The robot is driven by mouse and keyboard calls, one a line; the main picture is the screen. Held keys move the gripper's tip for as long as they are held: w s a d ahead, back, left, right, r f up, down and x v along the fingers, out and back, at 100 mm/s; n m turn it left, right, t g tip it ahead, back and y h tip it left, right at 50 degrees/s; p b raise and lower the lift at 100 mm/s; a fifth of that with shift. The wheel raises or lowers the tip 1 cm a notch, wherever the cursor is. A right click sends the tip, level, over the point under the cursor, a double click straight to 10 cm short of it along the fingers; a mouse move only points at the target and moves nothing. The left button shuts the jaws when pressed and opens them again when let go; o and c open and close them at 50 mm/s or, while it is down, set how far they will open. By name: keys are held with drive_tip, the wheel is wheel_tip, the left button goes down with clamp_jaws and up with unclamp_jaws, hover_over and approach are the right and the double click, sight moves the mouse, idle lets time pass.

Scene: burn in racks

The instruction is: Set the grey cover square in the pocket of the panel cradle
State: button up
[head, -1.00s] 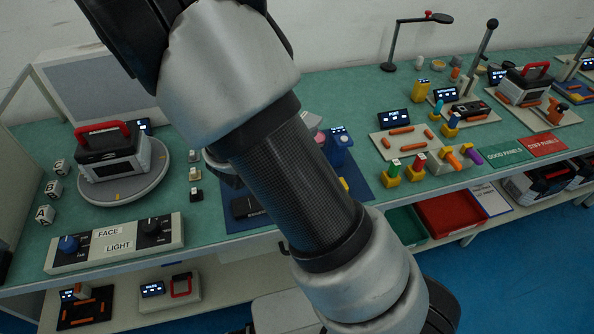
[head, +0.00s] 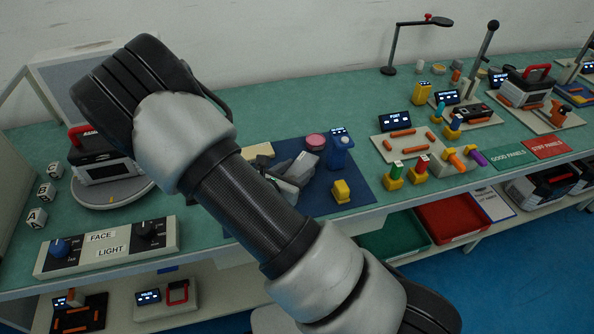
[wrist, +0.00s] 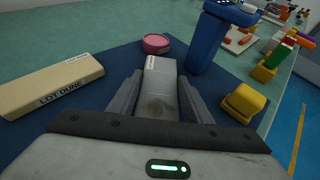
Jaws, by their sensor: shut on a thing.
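The grey cover (wrist: 162,88) is a flat grey piece with a small white label at its far end and a dark smudge. My gripper (wrist: 158,98) is shut on it, one finger along each side, over the dark blue mat. In the head view the cover (head: 303,164) shows at my gripper (head: 288,178), partly hidden by my arm. I cannot tell whether it touches the mat. A beige board with orange strips (head: 432,151) lies to the right; I cannot tell for certain whether it is the panel cradle.
On the mat stand a pink round tub (wrist: 156,43), a blue upright holder (wrist: 207,40), a yellow block (wrist: 243,102) and a beige block lettered LOT DUNE (wrist: 50,85). Coloured pegs in yellow holders (head: 393,176) stand right of the mat. My arm hides the mat's left part.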

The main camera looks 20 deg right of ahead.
drive_tip(key=shift+f, duration=0.1)
drive_tip(key=o, duration=1.2)
drive_tip(key=shift+c, duration=0.2)
